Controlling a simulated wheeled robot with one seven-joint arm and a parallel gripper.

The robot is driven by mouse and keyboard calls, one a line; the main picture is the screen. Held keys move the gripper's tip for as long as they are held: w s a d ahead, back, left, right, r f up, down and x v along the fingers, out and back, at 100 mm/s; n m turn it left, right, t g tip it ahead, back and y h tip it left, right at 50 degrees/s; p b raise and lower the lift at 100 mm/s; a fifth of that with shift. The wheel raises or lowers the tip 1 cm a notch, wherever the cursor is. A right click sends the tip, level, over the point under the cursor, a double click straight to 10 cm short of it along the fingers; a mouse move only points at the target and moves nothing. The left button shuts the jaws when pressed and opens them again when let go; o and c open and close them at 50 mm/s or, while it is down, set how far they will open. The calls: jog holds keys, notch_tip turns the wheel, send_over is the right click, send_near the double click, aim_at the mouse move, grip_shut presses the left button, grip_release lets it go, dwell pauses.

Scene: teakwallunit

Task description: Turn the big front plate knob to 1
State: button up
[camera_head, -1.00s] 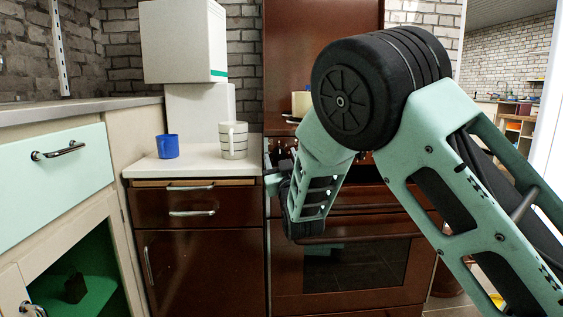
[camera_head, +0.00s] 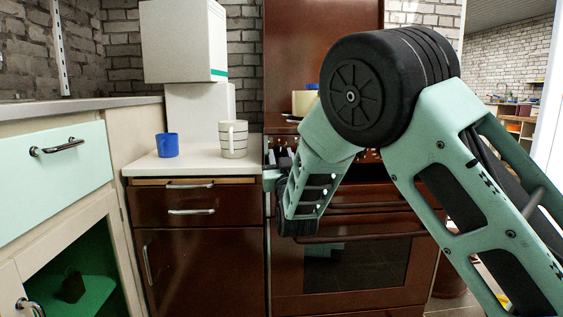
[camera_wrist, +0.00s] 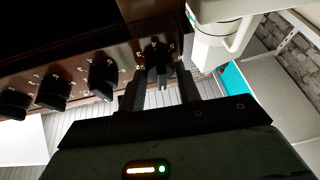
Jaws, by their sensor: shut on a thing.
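The brown stove (camera_head: 350,265) stands in the middle, with a row of black knobs on its front panel. In the wrist view my gripper (camera_wrist: 159,88) reaches the end knob (camera_wrist: 157,62), the one nearest the counter. Its two dark fingers are on either side of this knob and shut on it. Pale numbers show around the knob, but they are too small to read surely, and so is its setting. Whether it is the big front plate knob cannot be told from the markings. In the head view my arm hides the fingertips and the knob.
More knobs (camera_wrist: 103,77) line up beside the held one. A white striped mug (camera_head: 233,140) and a blue mug (camera_head: 167,145) stand on the counter (camera_head: 190,164) left of the stove. A drawer cabinet (camera_head: 200,260) is below. A green-fronted cabinet (camera_head: 70,155) is at the far left.

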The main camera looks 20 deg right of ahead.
jog(key=shift+a+m+g+h+b, duration=0.1)
jog(key=shift+m+g+h+b, duration=0.15)
jog(key=shift+m+h+b, duration=1.05)
jog(key=shift+a+m+g+h+b, duration=0.15)
jog(key=shift+m+g+h, duration=0.3)
jog(key=shift+m, duration=1.8)
jog(key=shift+m+g+h+b, duration=0.1)
jog(key=shift+m+h+b, duration=0.8)
jog(key=shift+m, duration=1.15)
jog(key=o, duration=1)
jog(key=p+v, duration=0.4)
jog(key=v, duration=1.3)
jog(key=shift+s+a, duration=0.1)
jog(key=shift+a, duration=0.1)
